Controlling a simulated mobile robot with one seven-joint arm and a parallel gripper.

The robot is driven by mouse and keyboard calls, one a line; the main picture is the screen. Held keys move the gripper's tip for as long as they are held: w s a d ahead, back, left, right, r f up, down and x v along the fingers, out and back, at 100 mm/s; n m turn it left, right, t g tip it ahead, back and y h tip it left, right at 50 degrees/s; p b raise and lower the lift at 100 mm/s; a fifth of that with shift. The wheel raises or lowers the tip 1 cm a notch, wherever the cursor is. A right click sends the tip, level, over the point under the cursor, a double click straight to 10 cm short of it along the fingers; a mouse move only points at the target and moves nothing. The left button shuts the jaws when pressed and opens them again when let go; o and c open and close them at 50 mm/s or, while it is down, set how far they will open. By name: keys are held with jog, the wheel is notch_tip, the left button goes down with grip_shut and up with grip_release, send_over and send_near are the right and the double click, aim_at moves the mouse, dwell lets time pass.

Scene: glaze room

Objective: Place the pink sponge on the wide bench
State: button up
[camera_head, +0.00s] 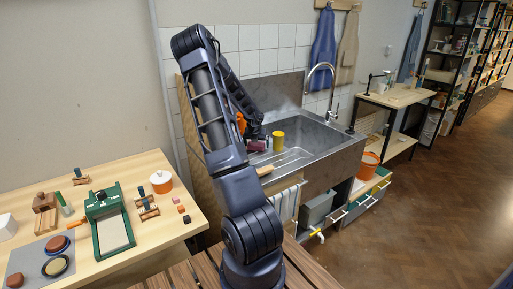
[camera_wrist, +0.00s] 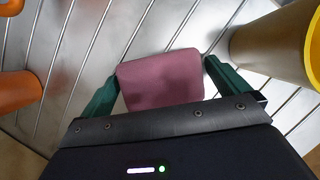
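The pink sponge (camera_head: 257,145) is in the sink area, left of the yellow cup, partly hidden by my arm. In the wrist view the sponge (camera_wrist: 162,80) lies between the two green fingers of my gripper (camera_wrist: 163,72). The fingers are wide apart, with their tips close against the sponge's two sides. I cannot tell whether they press on it. The wide bench (camera_head: 160,232) appears to be the pale wooden one at the left, well away from my gripper.
A yellow cup (camera_wrist: 268,45) stands close right of my gripper, and an orange object (camera_wrist: 20,90) is at its left. The sink (camera_head: 330,140) has a tall tap. The bench holds a green tray (camera_head: 108,220), a grey mat (camera_head: 22,262) and small items; its front right is bare.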

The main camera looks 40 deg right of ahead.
jog(key=c, duration=0.8)
jog(key=shift+r, duration=0.1)
notch_tip(320, 180, up, 20)
jog(key=shift+f, duration=0.1)
